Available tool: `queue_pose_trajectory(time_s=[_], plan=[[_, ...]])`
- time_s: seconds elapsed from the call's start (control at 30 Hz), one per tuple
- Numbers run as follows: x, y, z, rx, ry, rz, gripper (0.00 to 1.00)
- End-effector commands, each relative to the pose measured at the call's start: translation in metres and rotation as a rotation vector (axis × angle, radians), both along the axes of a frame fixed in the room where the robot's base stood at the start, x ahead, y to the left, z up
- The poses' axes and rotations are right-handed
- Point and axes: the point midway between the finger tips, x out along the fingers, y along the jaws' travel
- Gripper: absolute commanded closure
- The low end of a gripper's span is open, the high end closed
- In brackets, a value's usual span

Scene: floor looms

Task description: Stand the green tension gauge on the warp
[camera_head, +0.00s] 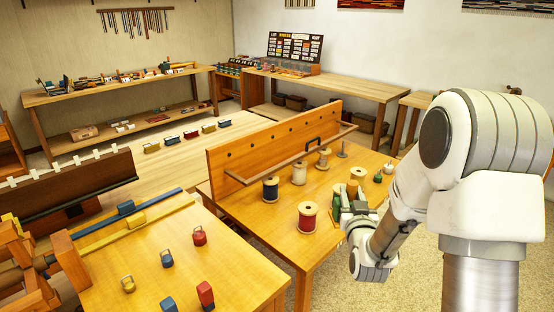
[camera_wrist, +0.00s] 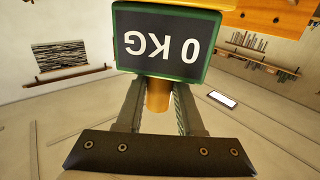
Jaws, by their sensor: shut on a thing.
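My gripper (camera_head: 350,204) is over the right part of the spool table in the head view. In the wrist view, its two fingers (camera_wrist: 158,108) are shut on the brass-coloured stem of the green tension gauge (camera_wrist: 163,42). The gauge has a dark face in a green frame, and its "0 KG" reads upside down. A green part (camera_head: 337,200) beside my gripper in the head view looks like the gauge, partly hidden. A pale striped surface (camera_head: 130,172) behind the front table may be the warp; I cannot tell for certain.
Spools, including a red one (camera_head: 307,216) and a dark one (camera_head: 270,188), stand near my gripper. An upright wooden board (camera_head: 275,140) with a rail borders the spool table. Small red, yellow and blue weights stand on the front table (camera_head: 235,250). Several coloured blocks (camera_head: 190,134) line the pale surface.

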Motion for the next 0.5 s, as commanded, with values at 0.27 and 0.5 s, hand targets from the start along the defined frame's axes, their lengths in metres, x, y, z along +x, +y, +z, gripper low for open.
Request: queue_pose_trajectory(time_s=[0.27, 0.5], plan=[[0.001, 0.014, -0.005, 0.000, -0.005, 0.046, 1.00], [0.000, 0.072, -0.020, -0.001, -0.007, 0.244, 1.00]])
